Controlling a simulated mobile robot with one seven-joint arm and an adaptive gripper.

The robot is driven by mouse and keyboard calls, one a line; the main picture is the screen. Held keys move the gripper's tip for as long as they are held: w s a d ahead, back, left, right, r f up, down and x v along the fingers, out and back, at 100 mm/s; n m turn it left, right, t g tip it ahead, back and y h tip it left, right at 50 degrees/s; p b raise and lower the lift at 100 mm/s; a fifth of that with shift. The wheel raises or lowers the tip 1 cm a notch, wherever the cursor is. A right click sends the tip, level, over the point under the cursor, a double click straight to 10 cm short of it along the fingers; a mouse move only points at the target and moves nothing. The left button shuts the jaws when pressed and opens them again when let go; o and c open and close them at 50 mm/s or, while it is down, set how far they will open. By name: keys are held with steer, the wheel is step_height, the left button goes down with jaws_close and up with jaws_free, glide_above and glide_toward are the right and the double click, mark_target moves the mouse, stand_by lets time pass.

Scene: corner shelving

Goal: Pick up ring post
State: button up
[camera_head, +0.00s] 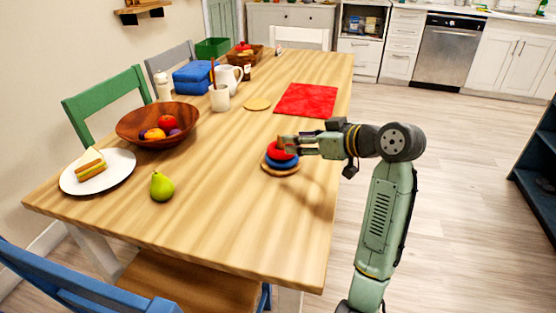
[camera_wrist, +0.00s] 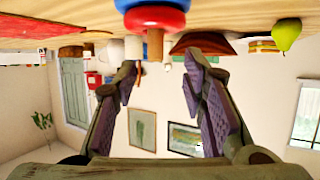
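The ring post (camera_head: 281,161) stands upright on the table near its right edge, with a red ring above a blue ring on a wooden base. In the wrist view the ring post (camera_wrist: 155,18) appears upside down at the top, its bare wooden peg pointing down. My gripper (camera_head: 288,141) is at the height of the peg, coming from the right, and hides part of the peg in the head view. In the wrist view my gripper (camera_wrist: 160,66) has its two fingers wide apart with nothing held. The peg lines up with the gap; whether it lies between the fingertips I cannot tell.
A red placemat (camera_head: 306,100) and a round coaster (camera_head: 257,104) lie behind the ring post. A white cup (camera_head: 219,98), a wooden fruit bowl (camera_head: 130,128), a green pear (camera_head: 161,187) and a sandwich plate (camera_head: 75,181) stand to the left. The tabletop in front is clear.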

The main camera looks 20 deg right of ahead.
mark_target(281, 134)
steer(key=shift+w+d+r+p+x, duration=0.1)
steer(key=shift+p+x, duration=0.15)
steer(key=shift+x, duration=0.95)
steer(key=shift+w+d+r+p+x, duration=0.1)
steer(key=shift+p+x, duration=0.1)
steer(key=shift+x, duration=1)
steer(key=shift+w+r+p+x, duration=0.1)
steer(key=shift+p+x, duration=0.15)
steer(key=shift+x, duration=0.9)
steer(key=shift+c, duration=0.4)
jaws_close()
steer(key=shift+s, duration=0.1)
